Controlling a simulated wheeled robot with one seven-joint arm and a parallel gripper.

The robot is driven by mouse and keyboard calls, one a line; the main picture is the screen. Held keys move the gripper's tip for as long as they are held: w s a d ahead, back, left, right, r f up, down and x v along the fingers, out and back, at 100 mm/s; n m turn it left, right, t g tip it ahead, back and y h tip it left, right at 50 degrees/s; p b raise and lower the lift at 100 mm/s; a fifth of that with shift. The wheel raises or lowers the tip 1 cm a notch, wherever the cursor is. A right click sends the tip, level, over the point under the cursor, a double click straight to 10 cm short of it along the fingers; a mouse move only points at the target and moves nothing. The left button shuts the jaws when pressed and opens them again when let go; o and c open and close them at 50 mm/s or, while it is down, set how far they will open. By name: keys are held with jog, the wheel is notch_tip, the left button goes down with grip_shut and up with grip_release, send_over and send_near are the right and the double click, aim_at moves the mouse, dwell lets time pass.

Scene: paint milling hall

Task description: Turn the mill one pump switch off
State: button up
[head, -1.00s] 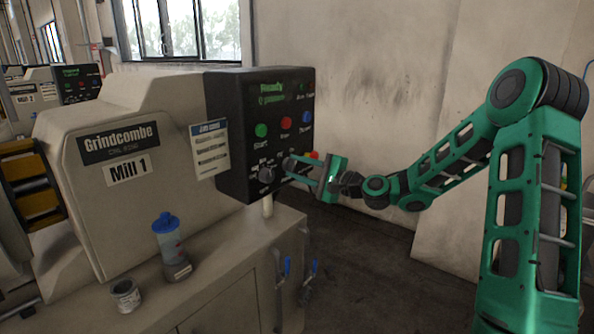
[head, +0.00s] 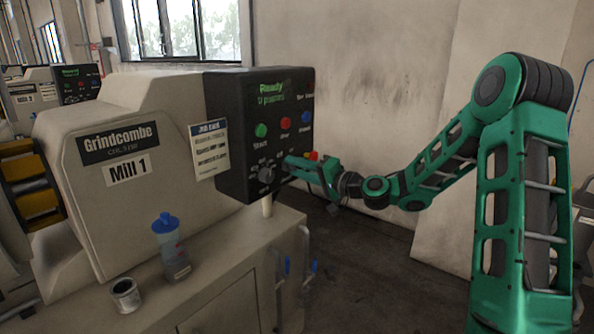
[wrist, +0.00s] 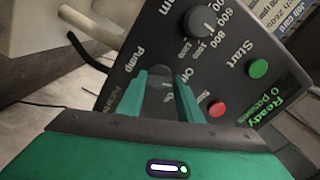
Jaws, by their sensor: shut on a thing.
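The mill one control box (head: 232,110) is a dark panel on the side of the mill marked Mill 1 (head: 128,174). The pump switch (wrist: 160,78) is a small dark knob in the wrist view, beside the words Pump, Off and On. My gripper (wrist: 168,92) has its two green fingers around this knob and is shut on it. In the head view my gripper (head: 292,164) reaches the panel's lower right from the right, and its fingers hide the switch. I cannot tell which mark the knob points to.
A larger dial (wrist: 199,22), a green start button (head: 261,130) and a red button (head: 285,123) are close by on the panel. A blue-capped bottle (head: 170,245) and an open can (head: 125,295) stand on the mill's ledge. The floor right of the mill is clear.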

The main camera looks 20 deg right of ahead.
jog(key=shift+s+f+n, duration=0.1)
jog(key=shift+f+n, duration=0.3)
jog(key=shift+n, duration=0.2)
jog(key=o, duration=0.9)
jog(key=shift+o, duration=0.9)
jog(key=shift+r, duration=0.15)
jog(key=v, duration=1)
jog(key=shift+s+d, duration=0.2)
jog(key=shift+d, duration=0.05)
